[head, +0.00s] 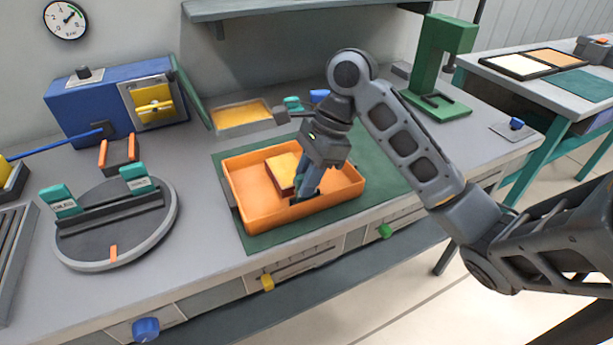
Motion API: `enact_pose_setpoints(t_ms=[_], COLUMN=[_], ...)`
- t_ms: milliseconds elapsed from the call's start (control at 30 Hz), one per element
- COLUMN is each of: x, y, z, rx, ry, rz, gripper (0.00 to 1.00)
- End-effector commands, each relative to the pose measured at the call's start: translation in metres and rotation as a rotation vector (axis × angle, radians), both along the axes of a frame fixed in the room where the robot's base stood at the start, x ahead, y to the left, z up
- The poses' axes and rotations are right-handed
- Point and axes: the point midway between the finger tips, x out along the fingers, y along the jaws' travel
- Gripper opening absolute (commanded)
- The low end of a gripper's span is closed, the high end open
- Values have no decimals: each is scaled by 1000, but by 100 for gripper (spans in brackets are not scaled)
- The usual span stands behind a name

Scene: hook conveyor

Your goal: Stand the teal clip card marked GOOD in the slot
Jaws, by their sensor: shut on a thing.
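My gripper (305,197) points down into the orange tray (265,226). It is shut on a small dark teal thing (298,188), mostly hidden by the fingers; I cannot read any mark on it. Two teal clip cards stand at a long dark bar (108,211) on the round grey turntable: the left card (60,203) and the right card (138,179). Their lettering is too small to read surely. Another small teal piece (292,103) shows behind the tray. I cannot tell which slot is free.
A yellow and red block (283,170) lies in the tray beside my gripper. The tray sits on a green mat (388,168). A blue machine (88,108) and a yellow-topped pan (242,115) stand behind; a green press (440,65) stands at the back right.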

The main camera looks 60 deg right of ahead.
Motion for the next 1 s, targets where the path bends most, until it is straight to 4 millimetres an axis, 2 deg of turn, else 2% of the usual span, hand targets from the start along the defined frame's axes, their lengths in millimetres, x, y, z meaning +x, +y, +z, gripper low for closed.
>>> enact_pose_setpoints(t_ms=[600, 633, 933, 1000], x=[0, 0, 0, 0], y=[0, 0, 0, 0], z=[-5, -5, -5, -5], rx=[0, 0, 0, 0], ry=[0, 0, 0, 0], rz=[-1, -1, -1, -1], gripper=[0, 19, 48, 48])
